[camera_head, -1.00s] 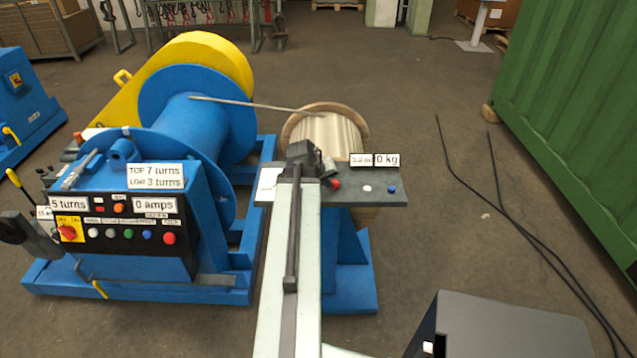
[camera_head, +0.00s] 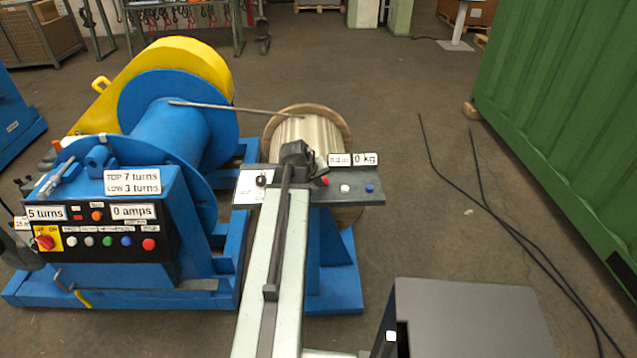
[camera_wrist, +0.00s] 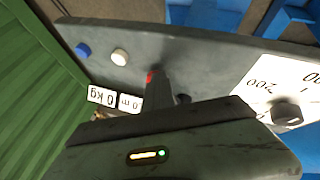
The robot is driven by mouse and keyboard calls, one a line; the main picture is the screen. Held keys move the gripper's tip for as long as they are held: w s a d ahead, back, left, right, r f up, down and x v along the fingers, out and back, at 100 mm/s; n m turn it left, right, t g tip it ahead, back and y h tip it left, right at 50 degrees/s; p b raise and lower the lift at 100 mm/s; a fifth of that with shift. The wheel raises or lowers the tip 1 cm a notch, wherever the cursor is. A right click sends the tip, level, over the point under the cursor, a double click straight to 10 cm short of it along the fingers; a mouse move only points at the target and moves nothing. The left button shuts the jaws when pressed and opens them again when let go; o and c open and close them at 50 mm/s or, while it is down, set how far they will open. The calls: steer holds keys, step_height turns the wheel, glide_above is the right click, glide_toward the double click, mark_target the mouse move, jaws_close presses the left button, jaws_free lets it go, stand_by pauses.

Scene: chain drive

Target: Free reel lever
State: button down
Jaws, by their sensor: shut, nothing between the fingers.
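A grey control panel (camera_head: 225,188) on a blue stand sits in front of the wire reel (camera_head: 310,133). A red lever tip (camera_head: 325,181) shows on the panel beside my gripper (camera_head: 312,167), left of the white button (camera_head: 345,188). In the wrist view the red tip (camera_wrist: 150,77) shows at the end of my dark, shut fingers (camera_wrist: 158,90). My gripper is over the panel with nothing in it. The fingers appear to touch or nearly touch the lever; I cannot tell which. The gripper body hides most of the lever.
A black knob (camera_head: 262,180) sits on a white dial plate at the panel's left. A blue button (camera_head: 370,188) is at its right end. A green container (camera_head: 560,90) stands right.

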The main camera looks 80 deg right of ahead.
steer(key=shift+s, duration=0.1)
steer(key=shift+a+r+p, duration=0.15)
steer(key=shift+r+p, duration=0.1)
steer(key=shift+p, duration=0.1)
steer(key=p+v, duration=0.5)
steer(key=v, duration=0.2)
steer(key=shift+w+p, duration=0.2)
steer(key=shift+p, duration=0.2)
steer(key=shift+w, duration=0.1)
